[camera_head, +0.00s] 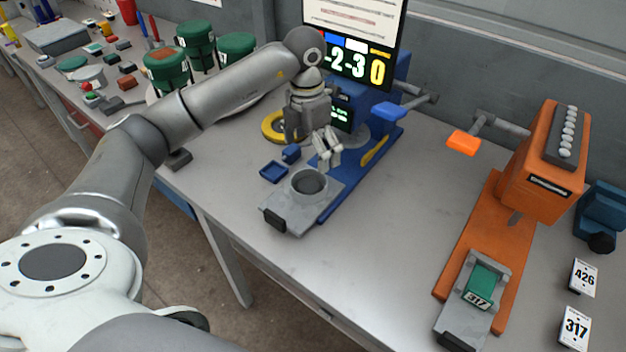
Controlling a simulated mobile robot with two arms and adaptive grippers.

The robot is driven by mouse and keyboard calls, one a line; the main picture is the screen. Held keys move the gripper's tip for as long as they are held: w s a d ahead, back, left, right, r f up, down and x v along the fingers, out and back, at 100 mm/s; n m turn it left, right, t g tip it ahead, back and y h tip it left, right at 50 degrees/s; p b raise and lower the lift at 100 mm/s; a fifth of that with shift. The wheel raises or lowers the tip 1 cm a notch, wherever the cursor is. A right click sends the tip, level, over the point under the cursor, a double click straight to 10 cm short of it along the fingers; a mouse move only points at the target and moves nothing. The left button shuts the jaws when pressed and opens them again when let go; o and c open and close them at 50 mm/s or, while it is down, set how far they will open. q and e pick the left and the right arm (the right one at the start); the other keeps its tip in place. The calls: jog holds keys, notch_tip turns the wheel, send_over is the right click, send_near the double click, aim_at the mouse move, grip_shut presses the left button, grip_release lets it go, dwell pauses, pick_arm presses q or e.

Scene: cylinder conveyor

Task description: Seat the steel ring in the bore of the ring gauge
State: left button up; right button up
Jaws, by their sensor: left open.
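My left arm reaches in from the left. Its gripper (328,158) is open, with its fingers just above and behind a round grey gauge (310,176). The gauge has a dark bore facing up and sits on a grey plate (288,214) at the front of a blue machine (383,135). This appears to be the ring gauge. The fingers look apart from it, and no held part shows between them. I cannot pick out a separate steel ring, and whether one lies in the bore is too small to tell. My right gripper is not in view.
An orange machine (545,165) stands at right. Green-topped containers (166,68) stand at back left. The table between the machines is clear.

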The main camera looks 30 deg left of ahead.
pick_arm(q)
jog(key=a, duration=0.1)
jog(key=p, duration=0.1)
send_over(307, 184)
jog(key=shift+y, duration=0.3)
notch_tip(307, 184, down, 5)
jog(key=shift+a+r, duration=0.1)
jog(key=shift+s+f+p, duration=0.1)
jog(key=shift+f+p, duration=0.45)
jog(key=shift+f, duration=0.1)
notch_tip(307, 184, down, 3)
jog(key=shift+f+p, duration=0.2)
jog(key=shift+p, duration=0.4)
jog(key=shift+f, duration=0.35)
jog(key=c, duration=1.2)
jog(key=shift+r, duration=0.15)
